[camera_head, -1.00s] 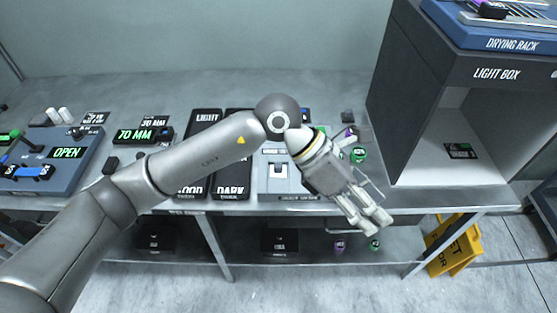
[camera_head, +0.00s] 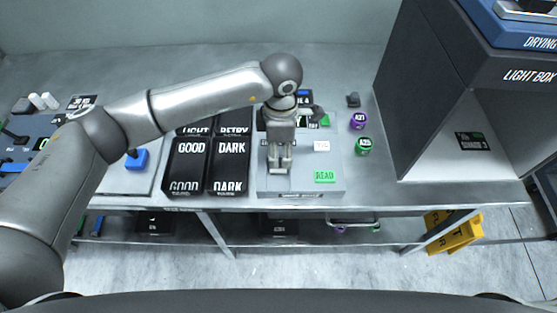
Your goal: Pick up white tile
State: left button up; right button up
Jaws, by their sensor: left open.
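My left gripper (camera_head: 280,168) points down over the left part of a light grey reading device (camera_head: 310,187) on the table. Its fingers are open. A pale patch shows around and just below the fingertips, but the gripper covers most of it. I cannot tell the white tile's outline there, or whether the fingers touch it. A small white rectangle with faint marks (camera_head: 321,146) lies on the device to the right of the gripper; I cannot tell whether it is a label. My right gripper is not in view.
A green READ button (camera_head: 325,176) is on the device's right front. Black GOOD (camera_head: 187,165) and DARK (camera_head: 231,165) bins stand to the left. Purple (camera_head: 358,121) and green (camera_head: 363,146) spools stand to the right, before the light box (camera_head: 440,90).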

pick_arm(q)
jog(key=f, duration=0.1)
jog(key=f+p, duration=0.1)
jog(key=f, duration=0.1)
jog(key=shift+a+f+p, duration=0.2)
jog(key=shift+a+p, duration=0.05)
jog(key=shift+p, duration=0.1)
jog(key=shift+f, duration=0.4)
jog(key=shift+w, duration=0.1)
jog(key=shift+c, duration=2.7)
jog(key=c, duration=0.5)
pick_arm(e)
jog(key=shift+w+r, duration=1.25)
